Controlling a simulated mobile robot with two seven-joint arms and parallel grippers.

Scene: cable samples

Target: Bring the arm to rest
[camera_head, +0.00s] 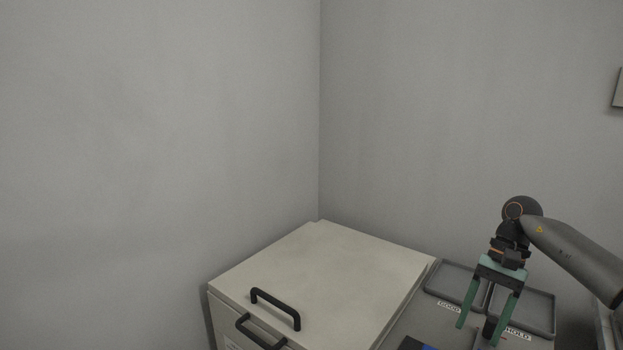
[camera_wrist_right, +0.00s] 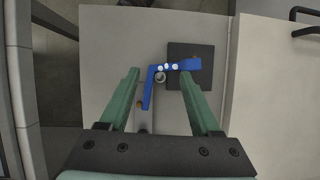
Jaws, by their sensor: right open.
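My right gripper (camera_head: 477,334) hangs pointing down at the lower right of the head view, with its two green fingers spread apart. In the right wrist view the open gripper (camera_wrist_right: 160,74) has nothing clamped between its fingers. A blue angled part with white dots (camera_wrist_right: 184,66) lies below the fingertips, partly over a dark square pad (camera_wrist_right: 204,88). I cannot tell how far below the fingers it is. My left gripper is in neither view.
A light cabinet (camera_head: 335,265) with black handles (camera_head: 275,306) stands left of the gripper. Two grey trays, labelled GOOD (camera_head: 457,270) and HOLD (camera_head: 540,298), lie on the grey worktop by the gripper.

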